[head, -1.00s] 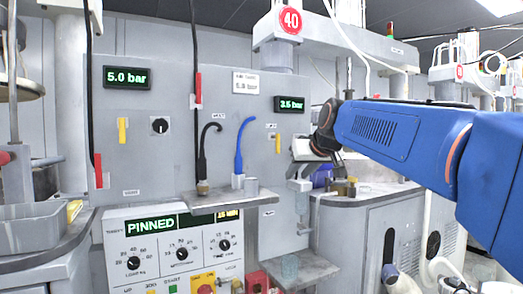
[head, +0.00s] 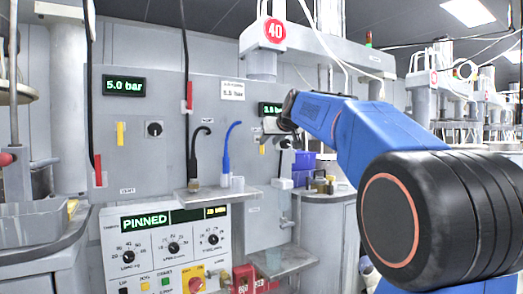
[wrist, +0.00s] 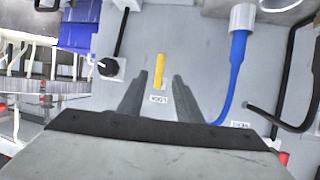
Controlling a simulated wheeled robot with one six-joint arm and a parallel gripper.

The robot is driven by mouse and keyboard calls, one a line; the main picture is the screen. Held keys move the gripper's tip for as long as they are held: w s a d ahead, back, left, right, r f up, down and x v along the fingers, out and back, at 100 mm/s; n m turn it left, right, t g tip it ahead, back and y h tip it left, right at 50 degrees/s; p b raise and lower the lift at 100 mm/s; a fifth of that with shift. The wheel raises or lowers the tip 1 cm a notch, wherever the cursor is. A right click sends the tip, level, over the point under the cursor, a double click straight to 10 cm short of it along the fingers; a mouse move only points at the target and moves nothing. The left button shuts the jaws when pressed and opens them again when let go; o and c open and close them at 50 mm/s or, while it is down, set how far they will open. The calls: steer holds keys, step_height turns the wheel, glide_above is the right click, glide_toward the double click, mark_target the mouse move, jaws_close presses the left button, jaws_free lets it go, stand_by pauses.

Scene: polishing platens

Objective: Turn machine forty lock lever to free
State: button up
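The lock lever is a short yellow bar on the grey panel, seen in the wrist view (wrist: 160,67) above a small upside-down label that seems to read LOCK. In the head view the lever (head: 263,149) shows below the right pressure display, partly behind my arm's end. My gripper (wrist: 159,88) is open and empty, its two dark fingers pointing at the panel with the lever between the tips in the picture. Whether they touch it or stop short of the panel I cannot tell. In the head view my gripper is largely hidden by my wrist. Machine forty carries a red 40 sign (head: 275,30).
A black knob (wrist: 108,67) and a blue hose (wrist: 236,75) flank the lever. Blue bins (wrist: 76,28) stand beyond the knob. Another yellow lever (head: 120,133) is on the panel's left. A small shelf (head: 217,192) juts out below. A display reads PINNED (head: 145,221).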

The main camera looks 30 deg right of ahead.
mark_target(262, 148)
steer(key=x, duration=1)
steer(key=shift+d, duration=0.1)
jaws_close()
